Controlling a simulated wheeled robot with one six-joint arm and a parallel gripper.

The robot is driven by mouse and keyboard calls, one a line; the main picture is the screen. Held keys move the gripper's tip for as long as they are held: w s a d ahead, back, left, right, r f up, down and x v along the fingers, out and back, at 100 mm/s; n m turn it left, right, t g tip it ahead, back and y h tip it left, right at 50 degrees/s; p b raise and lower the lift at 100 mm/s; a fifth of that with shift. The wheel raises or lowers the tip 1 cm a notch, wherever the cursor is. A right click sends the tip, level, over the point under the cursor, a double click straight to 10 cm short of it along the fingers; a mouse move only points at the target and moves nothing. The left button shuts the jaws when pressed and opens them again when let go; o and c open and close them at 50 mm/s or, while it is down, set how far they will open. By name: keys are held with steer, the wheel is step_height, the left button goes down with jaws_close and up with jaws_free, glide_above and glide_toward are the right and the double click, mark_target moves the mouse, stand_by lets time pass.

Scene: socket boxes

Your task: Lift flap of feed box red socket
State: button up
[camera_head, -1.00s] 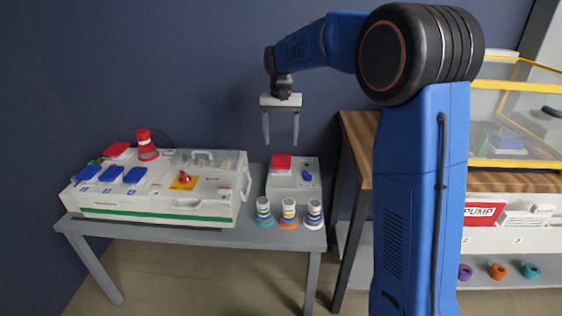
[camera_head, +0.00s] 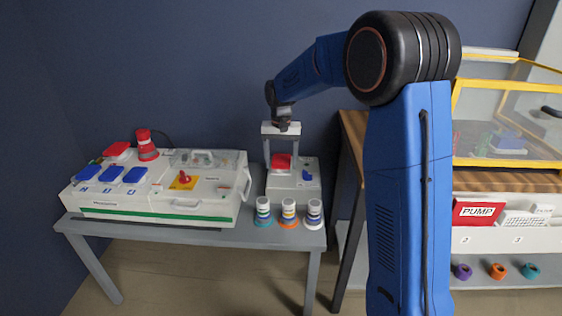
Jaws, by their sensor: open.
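A small light-grey box (camera_head: 292,192) stands at the right end of the grey table. A red flap (camera_head: 281,161) lies closed on top of it. My gripper (camera_head: 281,167) points down at this box with its two fingers apart and nothing between them that I can see held. The fingers appear on the left and right of the red flap. I cannot tell whether they touch it. The socket under the flap is hidden.
A large white box (camera_head: 160,210) with blue flaps (camera_head: 111,173), another red flap (camera_head: 117,149) and a red plug (camera_head: 146,146) fills the table's left. Three banded plugs (camera_head: 289,212) stand before the small box. A wooden-topped bench (camera_head: 352,130) is close on the right.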

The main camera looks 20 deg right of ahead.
mark_target(282, 161)
steer(key=c, duration=1.4)
steer(key=shift+r, duration=0.1)
steer(key=shift+w+d+r+g+y, duration=0.15)
steer(key=shift+w+r+g+y, duration=0.15)
steer(key=shift+r+g, duration=0.35)
steer(key=shift+w+d+r+g+y, duration=0.15)
steer(key=shift+w+r+g, duration=0.25)
steer(key=shift+g, duration=0.45)
steer(key=shift+w+d+r, duration=0.2)
steer(key=shift+w+r, duration=0.55)
steer(key=shift+r, duration=0.15)
steer(key=shift+w+d+r, duration=0.15)
steer(key=shift+w+r, duration=0.1)
steer(key=shift+w, duration=0.25)
steer(key=shift+w+d+r, duration=0.15)
steer(key=shift+w+r, duration=0.1)
steer(key=shift+w, duration=0.2)
steer(key=shift+w+d+r, duration=0.1)
steer(key=shift+w+d, duration=0.1)
steer(key=shift+w, duration=0.4)
steer(key=shift+w+d+r, duration=0.1)
steer(key=shift+w+d, duration=0.1)
steer(key=shift+w, duration=0.45)
steer(key=shift+w+d+r, duration=0.1)
steer(key=shift+w+d, duration=0.1)
steer(key=shift+w, duration=0.4)
steer(key=shift+w+f, duration=0.1)
